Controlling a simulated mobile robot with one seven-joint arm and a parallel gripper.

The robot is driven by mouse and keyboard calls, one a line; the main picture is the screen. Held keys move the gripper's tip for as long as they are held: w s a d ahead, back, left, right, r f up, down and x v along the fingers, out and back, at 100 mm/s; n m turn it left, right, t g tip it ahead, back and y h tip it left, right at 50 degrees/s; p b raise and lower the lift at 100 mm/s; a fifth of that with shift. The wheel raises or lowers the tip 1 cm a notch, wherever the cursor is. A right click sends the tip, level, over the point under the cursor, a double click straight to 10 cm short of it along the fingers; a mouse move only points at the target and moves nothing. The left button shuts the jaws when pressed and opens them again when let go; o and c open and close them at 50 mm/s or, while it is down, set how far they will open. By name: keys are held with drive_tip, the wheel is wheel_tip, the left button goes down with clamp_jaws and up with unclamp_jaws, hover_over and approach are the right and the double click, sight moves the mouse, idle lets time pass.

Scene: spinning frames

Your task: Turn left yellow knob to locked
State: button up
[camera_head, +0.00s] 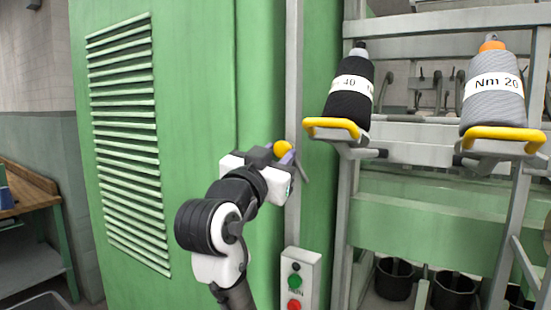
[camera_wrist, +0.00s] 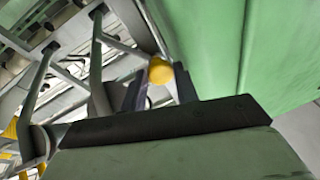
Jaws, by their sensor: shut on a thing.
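The yellow knob (camera_head: 282,149) is a small round ball on the green machine cabinet, by the grey upright at its right edge. It also shows in the wrist view (camera_wrist: 160,72), between the fingers of my gripper. My gripper (camera_head: 284,158) reaches up to the knob from below left and is shut on it. In the wrist view my gripper (camera_wrist: 158,88) has one dark finger on each side of the yellow ball. The knob's stem and the fingers' contact are partly hidden.
A black yarn cone (camera_head: 350,95) and a grey yarn cone (camera_head: 493,88) stand on yellow-edged holders to the right. A box (camera_head: 298,283) with green and red buttons is below. A vented green panel (camera_head: 125,130) is left. A wooden bench (camera_head: 25,190) stands far left.

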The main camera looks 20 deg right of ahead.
drive_tip(key=n+y, duration=0.1)
drive_tip(key=n, duration=0.1)
drive_tip(key=n+y, duration=0.1)
drive_tip(key=n, duration=0.2)
drive_tip(key=n+p, duration=0.1)
drive_tip(key=n, duration=0.1)
drive_tip(key=shift+s+d+r+n+t+y, duration=0.1)
drive_tip(key=shift+s+r+n+t+y, duration=0.1)
drive_tip(key=shift+r+n+t+y, duration=0.15)
drive_tip(key=n+y, duration=0.1)
drive_tip(key=n, duration=0.4)
drive_tip(key=shift+n, duration=0.25)
drive_tip(key=o, duration=0.7)
drive_tip(key=r+b+v, duration=0.1)
drive_tip(key=b+v, duration=0.1)
drive_tip(key=v, duration=1.1)
drive_tip(key=shift+s+a, duration=0.35)
